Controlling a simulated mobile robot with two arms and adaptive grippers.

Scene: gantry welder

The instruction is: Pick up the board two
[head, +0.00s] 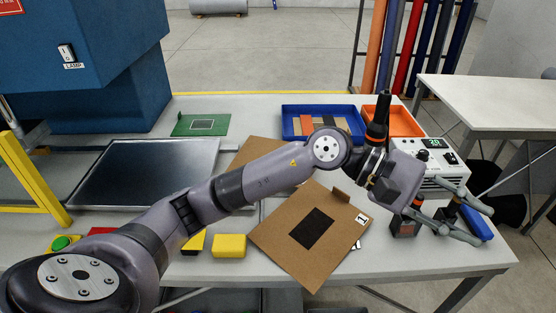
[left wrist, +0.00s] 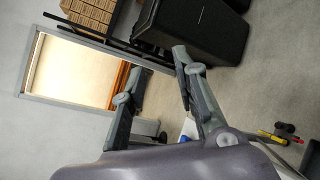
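A brown board (head: 285,240) with a black square and a white tag that seems to read 1 lies on the table, front middle. A second brown board (head: 259,152) lies behind it, mostly hidden by my left arm; I cannot read a number on it. A green board (head: 200,125) with a pale-outlined rectangle lies at the back left. My left gripper (head: 484,224) is open and empty over the table's right end, to the right of the boards. Its two spread fingers also show in the left wrist view (left wrist: 160,68). My right gripper is not in view.
A blue tray (head: 287,127) with parts and an orange tray (head: 398,127) stand at the back. A white device (head: 408,153) with a display stands at the right. A dark metal plate (head: 145,172) and yellow blocks (head: 229,246) lie left of the front board.

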